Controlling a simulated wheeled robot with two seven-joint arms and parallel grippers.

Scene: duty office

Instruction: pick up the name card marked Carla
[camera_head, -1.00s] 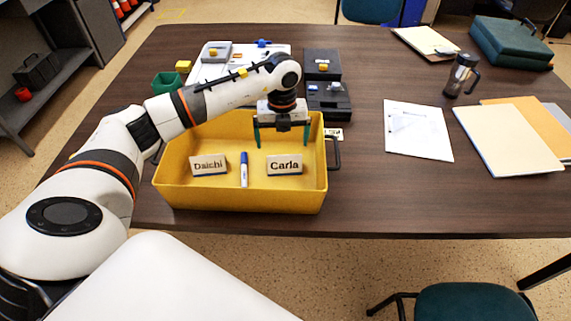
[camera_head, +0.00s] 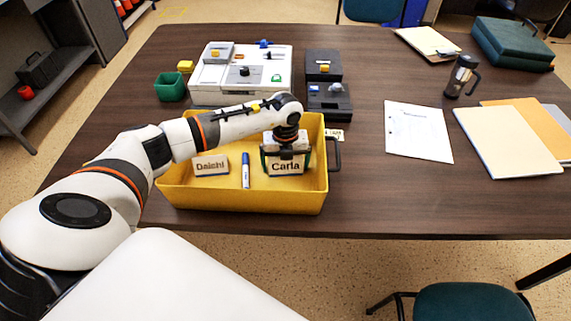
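The name card marked Carla (camera_head: 287,169) is white with dark lettering and stands in the right part of the yellow bin (camera_head: 240,199). My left gripper (camera_head: 286,165) is down in the bin at this card, one finger at each side edge of it. The gripper covers the card's top part. Whether the fingers press on the card or stand just clear of it cannot be made out. My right gripper is not in view.
Another name card, marked Daichi (camera_head: 211,166), and an upright blue-and-white marker (camera_head: 246,171) stand left of the Carla card in the bin. A white device (camera_head: 240,72), a green cup (camera_head: 170,87) and black boxes (camera_head: 323,64) lie behind. Papers (camera_head: 418,132) lie right.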

